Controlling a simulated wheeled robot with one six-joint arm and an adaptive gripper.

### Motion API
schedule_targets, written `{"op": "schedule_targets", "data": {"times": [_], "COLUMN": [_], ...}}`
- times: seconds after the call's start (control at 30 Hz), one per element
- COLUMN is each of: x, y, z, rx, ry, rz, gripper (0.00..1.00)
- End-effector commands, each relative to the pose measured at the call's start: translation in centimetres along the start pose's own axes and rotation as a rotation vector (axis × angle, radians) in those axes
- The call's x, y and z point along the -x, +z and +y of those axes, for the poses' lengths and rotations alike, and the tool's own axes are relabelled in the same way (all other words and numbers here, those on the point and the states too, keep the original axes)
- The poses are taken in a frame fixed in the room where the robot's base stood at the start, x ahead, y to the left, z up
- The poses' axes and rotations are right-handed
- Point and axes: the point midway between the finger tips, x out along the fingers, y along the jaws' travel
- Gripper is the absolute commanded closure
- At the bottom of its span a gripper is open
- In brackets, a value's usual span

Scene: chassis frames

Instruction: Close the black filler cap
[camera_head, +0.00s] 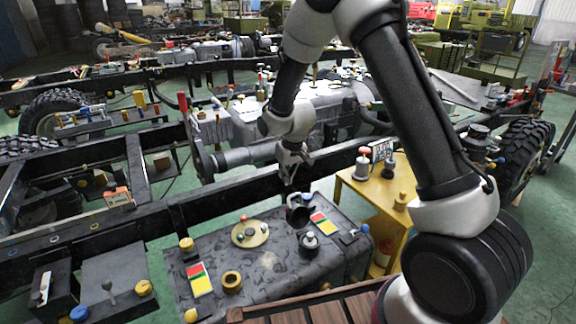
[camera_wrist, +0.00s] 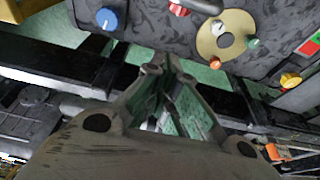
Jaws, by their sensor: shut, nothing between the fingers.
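A black round piece (camera_head: 298,211), which looks like the filler cap standing raised, is at the back edge of the dark mottled tank (camera_head: 270,272) in the head view. A dark, grey-topped knob (camera_head: 309,241) stands just in front of it. I cannot make out the cap's hinge. My gripper (camera_head: 288,180) hangs just above and behind the black piece, over the chassis rail; I cannot tell whether they touch. In the wrist view my gripper (camera_wrist: 166,66) is shut and empty, its tips near the tank edge (camera_wrist: 160,35). The black piece is not clear there.
A tan disc (camera_head: 250,233) with small coloured knobs, red-yellow panels (camera_head: 199,280), yellow knobs (camera_head: 187,243) and a blue knob (camera_head: 365,228) crowd the tank top. A yellow stand (camera_head: 375,190) is at right. The long black rail (camera_head: 225,200) runs behind the tank.

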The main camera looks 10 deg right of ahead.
Motion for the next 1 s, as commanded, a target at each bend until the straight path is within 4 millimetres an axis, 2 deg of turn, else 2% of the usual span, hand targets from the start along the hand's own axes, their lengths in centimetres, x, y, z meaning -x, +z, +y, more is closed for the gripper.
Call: {"op": "schedule_targets", "data": {"times": [0.07,0.23,0.4,1.0], "x": [-1.6,-0.5,-0.1,0.3], "y": [0.1,2.5,3.6,3.9], "z": [0.0,0.0,0.0,0.0], "rx": [0.000,0.001,0.001,0.000], "ry": [0.000,0.000,0.000,0.000], "rz": [-0.002,0.000,0.001,0.000], "gripper": [1.00,1.00,1.00,1.00]}}
